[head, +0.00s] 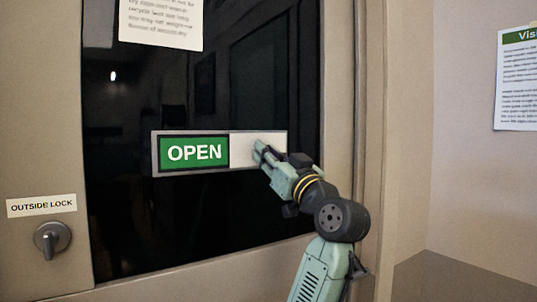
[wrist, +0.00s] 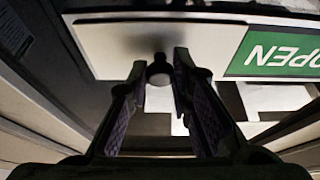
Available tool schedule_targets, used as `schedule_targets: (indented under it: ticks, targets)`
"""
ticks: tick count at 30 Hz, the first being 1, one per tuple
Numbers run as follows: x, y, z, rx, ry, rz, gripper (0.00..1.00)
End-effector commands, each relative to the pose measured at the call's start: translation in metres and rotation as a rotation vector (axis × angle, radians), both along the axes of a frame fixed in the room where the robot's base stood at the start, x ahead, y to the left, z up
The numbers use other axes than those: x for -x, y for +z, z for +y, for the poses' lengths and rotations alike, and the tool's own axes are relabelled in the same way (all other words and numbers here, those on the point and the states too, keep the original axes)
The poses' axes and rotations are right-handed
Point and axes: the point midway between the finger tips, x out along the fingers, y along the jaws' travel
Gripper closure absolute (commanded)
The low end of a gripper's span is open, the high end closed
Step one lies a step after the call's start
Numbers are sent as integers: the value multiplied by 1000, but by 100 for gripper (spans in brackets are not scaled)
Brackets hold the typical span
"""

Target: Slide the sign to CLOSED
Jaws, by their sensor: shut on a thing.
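The sign (head: 154,160) is mounted on the dark glass of a door. Its left half shows OPEN in white letters on green (head: 195,152). A plain white sliding cover (head: 243,142) fills its right half. In the wrist view the cover (wrist: 115,45) lies ahead, with the green OPEN part (wrist: 275,52) upside down to its right. A small round knob (wrist: 159,75) stands on the cover between my fingertips. My gripper (head: 259,151) is at the cover, shut on the knob. The fingers hide the knob in the head view.
A lock knob (head: 52,239) sits at the lower left under an OUTSIDE LOCK label (head: 41,206). A paper notice (head: 162,20) hangs above the sign. Another notice (head: 516,85) is on the right wall. The door frame (head: 370,120) stands right of the glass.

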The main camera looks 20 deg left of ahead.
Motion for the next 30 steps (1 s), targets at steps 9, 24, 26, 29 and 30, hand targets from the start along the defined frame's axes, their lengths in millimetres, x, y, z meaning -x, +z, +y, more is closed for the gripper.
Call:
schedule_targets:
  ticks: [9,24,26,29,30]
  targets:
    - [14,-2,11,2,1,-3,100]
    - [102,-1,79,1,2,-3,100]
    - [109,-1,85,0,1,-2,100]
    - [117,0,91,0,1,-2,100]
    - [120,0,93,1,1,-1,100]
